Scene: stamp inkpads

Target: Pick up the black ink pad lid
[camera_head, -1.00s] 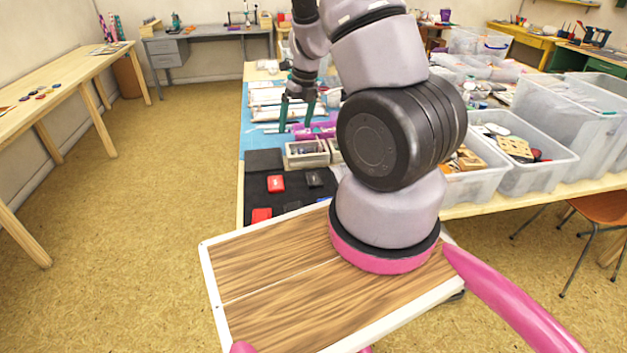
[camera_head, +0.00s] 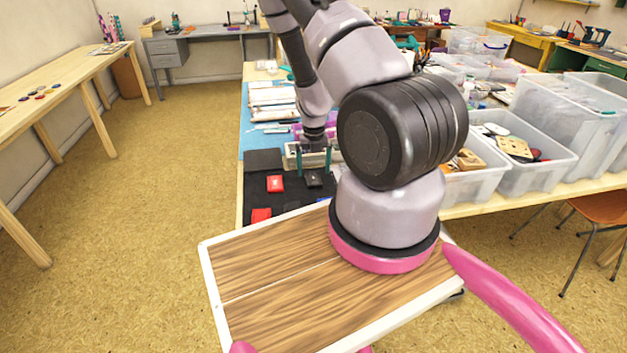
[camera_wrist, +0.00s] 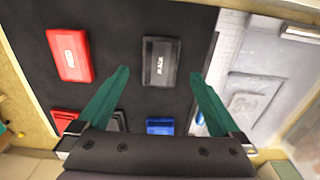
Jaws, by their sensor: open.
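The black ink pad lid (camera_wrist: 161,62), marked "BLACK", lies on a dark mat (camera_wrist: 117,56) in the wrist view, ahead of my fingertips and between their lines. It also shows in the head view (camera_head: 314,179) as a small dark block right of the red pad. My gripper (camera_wrist: 158,76) is open, with its two green fingers spread to either side of the lid and nothing between them. In the head view my gripper (camera_head: 314,160) is just behind the lid, pointing down. How high the fingertips are above the mat is hard to tell.
A red pad (camera_wrist: 70,55) lies left of the black one, and a blue pad (camera_wrist: 160,126) is nearer my wrist. Clear plastic bins (camera_head: 520,180) stand to the right.

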